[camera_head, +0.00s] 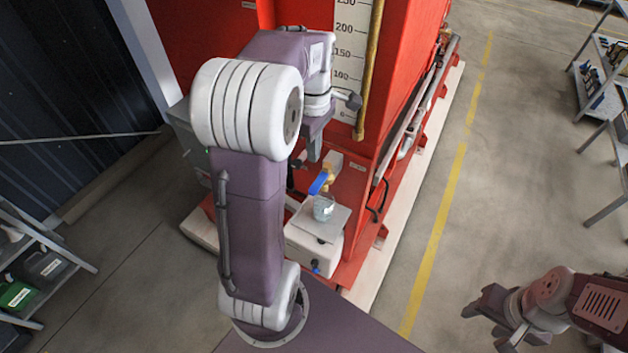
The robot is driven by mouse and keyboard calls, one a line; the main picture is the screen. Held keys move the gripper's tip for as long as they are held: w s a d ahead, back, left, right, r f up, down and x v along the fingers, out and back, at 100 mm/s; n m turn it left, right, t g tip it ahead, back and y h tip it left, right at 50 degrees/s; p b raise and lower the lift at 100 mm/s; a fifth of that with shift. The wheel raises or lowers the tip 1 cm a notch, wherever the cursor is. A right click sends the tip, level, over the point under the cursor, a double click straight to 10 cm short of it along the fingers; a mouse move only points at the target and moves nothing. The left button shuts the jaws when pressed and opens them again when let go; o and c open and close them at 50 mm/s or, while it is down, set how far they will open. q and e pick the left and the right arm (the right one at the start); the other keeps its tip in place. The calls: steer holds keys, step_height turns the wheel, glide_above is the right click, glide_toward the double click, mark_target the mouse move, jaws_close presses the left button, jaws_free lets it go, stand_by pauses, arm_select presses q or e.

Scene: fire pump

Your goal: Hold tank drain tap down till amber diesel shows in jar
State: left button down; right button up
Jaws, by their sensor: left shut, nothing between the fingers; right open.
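The drain tap (319,183) has a blue lever on a brass body at the foot of the red tank (390,90). A clear jar (323,208) stands under it on a small light shelf (338,221). The jar's contents look pale and bluish; I see no amber in it. My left gripper (314,152) points down just above and beside the tap, with its fingers partly hidden by my arm. It looks shut and empty, and I cannot tell whether it touches the lever. My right gripper (489,322) is open and empty at the lower right, far from the tap.
A level gauge (349,60) with a brass pipe (370,70) runs up the tank face behind my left wrist. A second blue tap (316,267) sits below the shelf. Shelving stands at left (35,260) and right (605,90). The floor by the yellow line is clear.

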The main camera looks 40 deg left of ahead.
arm_select(q)
glide_above(313, 189)
steer(key=f, duration=0.7)
steer(key=shift+s+d, duration=0.1)
steer(key=shift+s, duration=0.2)
steer(key=f, duration=0.3)
steer(key=f+p, duration=0.1)
steer(key=shift+w+f, duration=0.2)
steer(key=shift+w, duration=0.2)
steer(key=shift+s, duration=0.1)
arm_select(e)
steer(key=shift+s+r, duration=0.25)
steer(key=shift+r, duration=0.4)
arm_select(q)
steer(key=shift+s, duration=0.1)
arm_select(e)
steer(key=shift+s+d, duration=0.1)
steer(key=shift+f, duration=0.1)
